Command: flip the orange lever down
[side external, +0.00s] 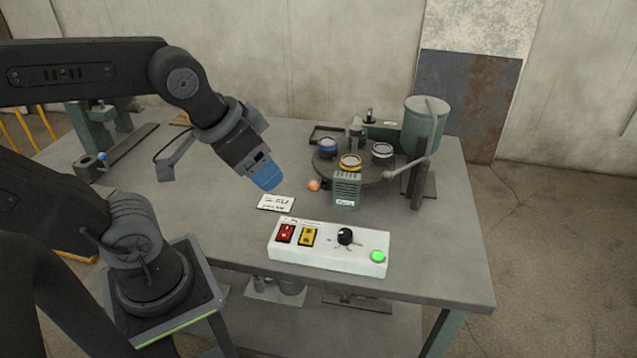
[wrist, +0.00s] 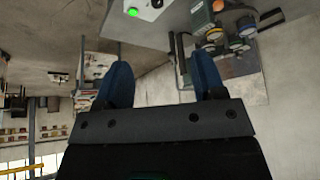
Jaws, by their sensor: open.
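A small orange ball-shaped knob (side external: 313,185), which looks like the end of the orange lever, shows at the front left of the round turntable (side external: 400,181) in the side view. Its shaft is hard to make out, so I cannot tell the lever's position.
A white control box (side external: 328,251) with red and yellow switches, a black dial and a lit green button sits at the table's front. A label card (side external: 276,203) lies behind it. Blue-, yellow- and white-ringed pots stand on the turntable. A green tank (side external: 425,122) stands behind right.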

